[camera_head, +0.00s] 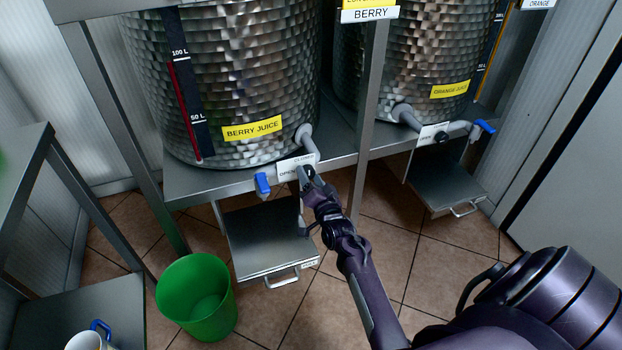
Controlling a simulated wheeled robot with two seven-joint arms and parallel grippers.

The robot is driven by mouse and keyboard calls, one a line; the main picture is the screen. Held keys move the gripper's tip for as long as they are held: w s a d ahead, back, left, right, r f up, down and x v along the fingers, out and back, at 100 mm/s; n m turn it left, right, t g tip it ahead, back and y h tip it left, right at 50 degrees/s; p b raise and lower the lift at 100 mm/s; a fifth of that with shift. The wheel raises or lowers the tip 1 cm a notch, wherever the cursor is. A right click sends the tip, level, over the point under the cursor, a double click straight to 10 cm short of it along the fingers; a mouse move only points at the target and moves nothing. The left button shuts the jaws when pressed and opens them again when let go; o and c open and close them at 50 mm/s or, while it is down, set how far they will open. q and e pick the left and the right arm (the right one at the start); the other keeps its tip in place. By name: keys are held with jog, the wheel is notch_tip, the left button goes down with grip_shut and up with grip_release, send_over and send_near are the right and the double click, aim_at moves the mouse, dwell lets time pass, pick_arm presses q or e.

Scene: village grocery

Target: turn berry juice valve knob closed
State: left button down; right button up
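The berry juice tank (235,80) is a dimpled steel drum with a yellow "BERRY JUICE" label (251,130). A grey pipe (306,138) runs from it to a valve with a white open/closed plate (287,168) and a blue outlet (262,184). The dark valve knob is at the plate's right end, largely hidden by my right gripper (307,178). My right gripper's fingertips are at the knob, but the dark parts merge, so I cannot tell whether they grip it. My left gripper is out of view.
A matching orange juice tank (415,65) with its own black knob (441,137) stands right. Metal stands (270,237) sit under the outlets. A green bucket (197,300) is on the tiled floor. A side shelf (115,310) at lower left holds a white mug (86,342).

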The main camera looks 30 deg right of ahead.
jog(key=shift+s+a, duration=0.1)
jog(key=shift+s, duration=0.25)
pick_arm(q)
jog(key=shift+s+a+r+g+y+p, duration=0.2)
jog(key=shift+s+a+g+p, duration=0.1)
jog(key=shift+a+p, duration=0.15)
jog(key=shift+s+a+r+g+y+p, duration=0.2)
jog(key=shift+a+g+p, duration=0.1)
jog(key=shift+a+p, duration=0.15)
pick_arm(e)
jog(key=v, duration=0.7)
